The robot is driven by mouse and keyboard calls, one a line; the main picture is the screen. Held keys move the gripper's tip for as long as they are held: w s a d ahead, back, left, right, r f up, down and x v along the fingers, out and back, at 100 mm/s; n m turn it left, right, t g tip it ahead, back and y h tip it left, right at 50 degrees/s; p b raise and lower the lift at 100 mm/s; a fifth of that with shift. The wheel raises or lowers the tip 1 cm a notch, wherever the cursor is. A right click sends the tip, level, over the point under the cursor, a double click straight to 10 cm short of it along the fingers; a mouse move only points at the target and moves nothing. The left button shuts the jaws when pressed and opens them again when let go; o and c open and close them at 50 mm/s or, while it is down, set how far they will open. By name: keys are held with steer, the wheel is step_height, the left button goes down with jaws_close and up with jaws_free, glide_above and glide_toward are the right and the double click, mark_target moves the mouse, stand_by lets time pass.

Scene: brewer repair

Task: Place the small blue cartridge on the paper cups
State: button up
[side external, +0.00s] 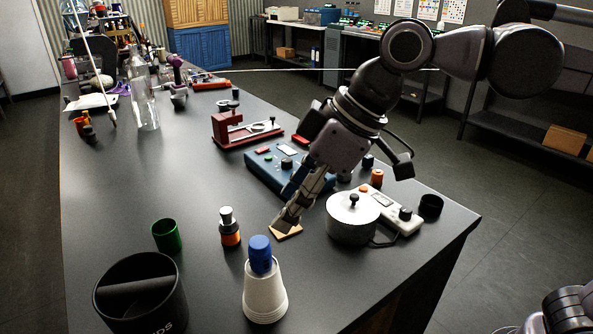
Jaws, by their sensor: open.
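The small blue cartridge (260,253) sits upright on top of the upturned white paper cups (265,292) at the front of the table. The cups are stacked, and the cartridge rests on their narrow end. My gripper (286,224) is low over the table, behind and to the right of the cups, clear of the cartridge.
A black bin (184,300) and green cup (167,235) stand left of the cups. An orange-and-black bottle (229,230) is close behind them. A metal pot (351,222) and blue device (262,172) flank my gripper. The table's left middle is clear.

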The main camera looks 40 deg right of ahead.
steer(key=s+d+f+m+t+h, duration=0.1)
steer(key=d+f+m, duration=0.2)
steer(key=d+f, duration=0.2)
steer(key=s+d+f+m+t+h, duration=0.1)
steer(key=d+f, duration=0.4)
steer(key=d, duration=0.6)
steer(key=s+d+f+m+t+h, duration=0.1)
steer(key=d+f+m+h, duration=0.1)
steer(key=d+f+m, duration=0.3)
steer(key=shift+s+d+f, duration=0.1)
steer(key=shift+d+f, duration=0.05)
steer(key=shift+d, duration=0.7)
steer(key=shift+d+f, duration=0.1)
steer(key=shift+d, duration=0.7)
